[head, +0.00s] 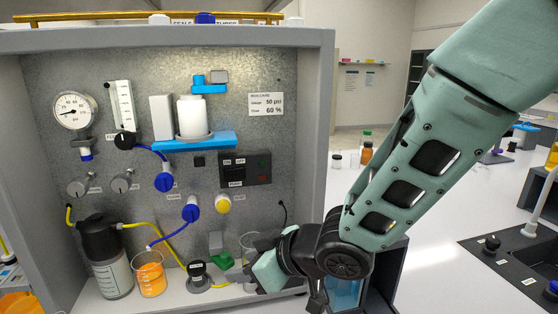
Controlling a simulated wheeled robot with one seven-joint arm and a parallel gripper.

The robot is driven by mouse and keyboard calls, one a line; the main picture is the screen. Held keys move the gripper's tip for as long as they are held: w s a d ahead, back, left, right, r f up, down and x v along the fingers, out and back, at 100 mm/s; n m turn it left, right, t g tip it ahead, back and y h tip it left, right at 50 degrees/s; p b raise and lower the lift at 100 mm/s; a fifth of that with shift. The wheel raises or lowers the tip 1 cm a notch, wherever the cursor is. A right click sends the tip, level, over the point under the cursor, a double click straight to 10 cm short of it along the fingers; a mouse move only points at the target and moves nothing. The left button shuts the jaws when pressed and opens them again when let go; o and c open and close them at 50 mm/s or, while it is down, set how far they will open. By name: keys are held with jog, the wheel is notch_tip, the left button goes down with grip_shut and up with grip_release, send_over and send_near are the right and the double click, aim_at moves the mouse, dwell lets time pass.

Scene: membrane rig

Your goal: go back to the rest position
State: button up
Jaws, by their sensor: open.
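My gripper (264,270) is at the lower middle of the head view, at the end of my teal arm, by the lower right front of the grey membrane rig (318,120). It overlaps a clear glass beaker (248,242) in the picture; I cannot tell whether they touch. The fingers are hard to make out, and I see nothing held in them. My arm comes down from the upper right and bends at a dark wrist joint.
The rig holds a gauge (73,111), a blue shelf (195,140) with a white container, and a switch panel (246,168). A dark-capped bottle (112,275) and an orange beaker (150,278) stand on its floor. A white bench (440,255) extends right, with a black sink area (510,265).

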jog(key=s+d+f+m+g+h+b, duration=0.1)
jog(key=s+d+m+g+h, duration=0.3)
jog(key=s+d+h, duration=0.5)
jog(key=s+d+g+b, duration=0.1)
jog(key=s+d, duration=0.9)
jog(key=s, duration=0.1)
jog(key=shift+d+m+g, duration=0.3)
jog(key=shift+d, duration=0.1)
